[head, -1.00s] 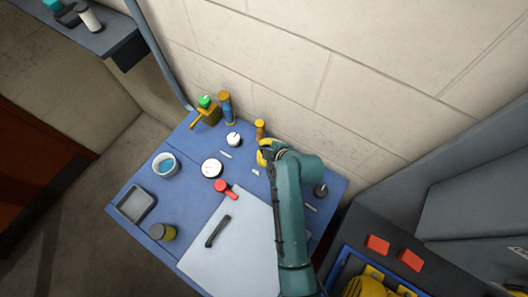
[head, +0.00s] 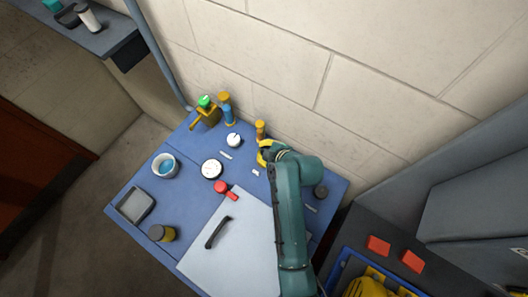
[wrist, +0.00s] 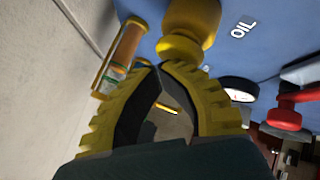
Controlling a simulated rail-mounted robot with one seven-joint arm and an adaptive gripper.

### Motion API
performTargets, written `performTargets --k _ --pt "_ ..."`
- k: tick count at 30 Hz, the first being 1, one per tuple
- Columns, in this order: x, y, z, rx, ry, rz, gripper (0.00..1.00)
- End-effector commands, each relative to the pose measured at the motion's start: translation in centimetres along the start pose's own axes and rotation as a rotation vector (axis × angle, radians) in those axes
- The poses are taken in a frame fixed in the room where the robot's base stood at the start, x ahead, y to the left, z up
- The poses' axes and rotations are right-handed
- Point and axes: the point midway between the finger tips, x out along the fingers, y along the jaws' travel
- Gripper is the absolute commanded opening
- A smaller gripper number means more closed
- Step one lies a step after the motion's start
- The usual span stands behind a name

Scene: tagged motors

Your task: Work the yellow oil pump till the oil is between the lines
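The yellow oil pump (wrist: 192,22) has a rounded yellow top and stands just beyond my fingertips in the wrist view, beside the white OIL label (wrist: 243,27). A sight tube (wrist: 120,55) with green and orange bands stands next to it, near the wall. Its oil level is too small to read surely. In the head view the tube shows as an orange post (head: 260,130). My gripper (wrist: 160,67) has yellow ribbed fingers with dark pads that meet at the tips, with nothing seen held. In the head view my arm hides most of the pump.
A red-handled part (head: 222,187), a white round dial (head: 212,169), a white knob (head: 233,140) and a cup of blue liquid (head: 165,165) are on the blue bench (head: 130,185). A yellow unit with a green top (head: 205,103) stands at the back left. The wall is close behind.

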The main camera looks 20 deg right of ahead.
Motion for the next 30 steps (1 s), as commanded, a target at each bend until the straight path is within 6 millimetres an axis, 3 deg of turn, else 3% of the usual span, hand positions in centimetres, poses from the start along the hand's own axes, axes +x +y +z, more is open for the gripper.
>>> performTargets --k 10,22,30 --pt "-1.6 1.1 -1.1 0.001 -0.002 -0.002 0.00" --pt "-1.9 1.3 -1.3 0.000 0.000 0.000 0.00" --pt "-3.8 2.7 -2.7 -0.001 0.000 0.000 0.00"
